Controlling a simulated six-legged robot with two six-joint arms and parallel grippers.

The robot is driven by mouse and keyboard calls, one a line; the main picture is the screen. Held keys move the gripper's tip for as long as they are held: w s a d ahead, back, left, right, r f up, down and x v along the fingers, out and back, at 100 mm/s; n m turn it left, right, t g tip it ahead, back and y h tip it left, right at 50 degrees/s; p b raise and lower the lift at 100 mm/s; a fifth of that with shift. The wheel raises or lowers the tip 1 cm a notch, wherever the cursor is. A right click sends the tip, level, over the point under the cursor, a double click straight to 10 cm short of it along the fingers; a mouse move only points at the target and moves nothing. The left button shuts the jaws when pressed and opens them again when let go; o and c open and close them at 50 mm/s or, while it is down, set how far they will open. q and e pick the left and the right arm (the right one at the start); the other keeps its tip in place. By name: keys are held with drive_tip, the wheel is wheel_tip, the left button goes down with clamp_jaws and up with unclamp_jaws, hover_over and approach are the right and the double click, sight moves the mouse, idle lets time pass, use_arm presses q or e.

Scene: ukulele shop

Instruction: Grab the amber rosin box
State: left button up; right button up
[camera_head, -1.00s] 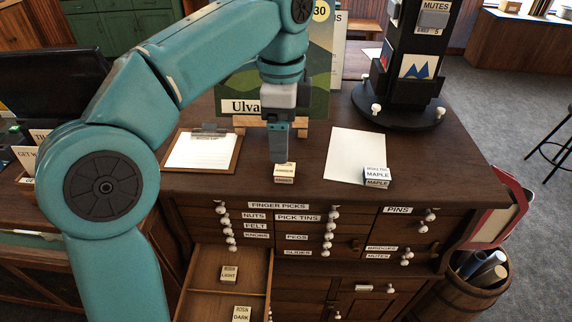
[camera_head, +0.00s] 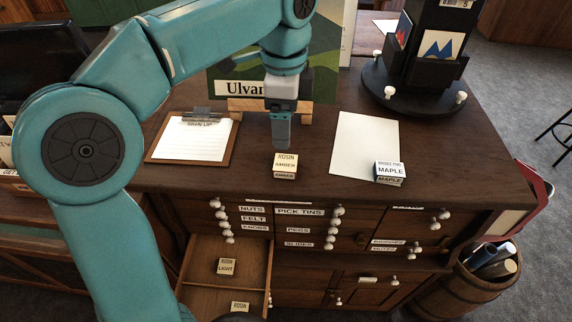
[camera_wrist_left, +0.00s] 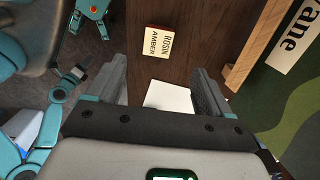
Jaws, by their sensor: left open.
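The amber rosin box (camera_head: 285,166) is a small cream box labelled "ROSIN AMBER". It sits on the dark wooden cabinet top near its front edge. It also shows in the left wrist view (camera_wrist_left: 158,41), beyond the fingers and roughly in line with the gap between them. My left gripper (camera_head: 281,146) points down just behind the box in the head view, apart from it. The wrist view shows the left fingers (camera_wrist_left: 165,88) spread, with no object held between them. My right gripper is not in the head view.
A maple box (camera_head: 390,173) sits to the right by a white sheet (camera_head: 364,146). A sign-up clipboard (camera_head: 193,138) lies left. The Ulvane sign on its stand (camera_head: 235,104) is close behind my gripper. An open drawer (camera_head: 202,256) below holds light and dark rosin boxes.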

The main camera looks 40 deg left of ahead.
use_arm(q)
hover_over(285, 162)
wheel_tip(285, 162, down, 5)
drive_tip(key=shift+s+a+r, duration=0.1)
drive_tip(key=shift+s+r, duration=0.05)
drive_tip(key=f, duration=0.5)
drive_tip(key=shift+d, duration=0.2)
drive_tip(key=shift+w+a+f, duration=0.1)
drive_tip(key=shift+w+f, duration=0.1)
drive_tip(key=shift+f, duration=0.2)
drive_tip(key=c, duration=1.1)
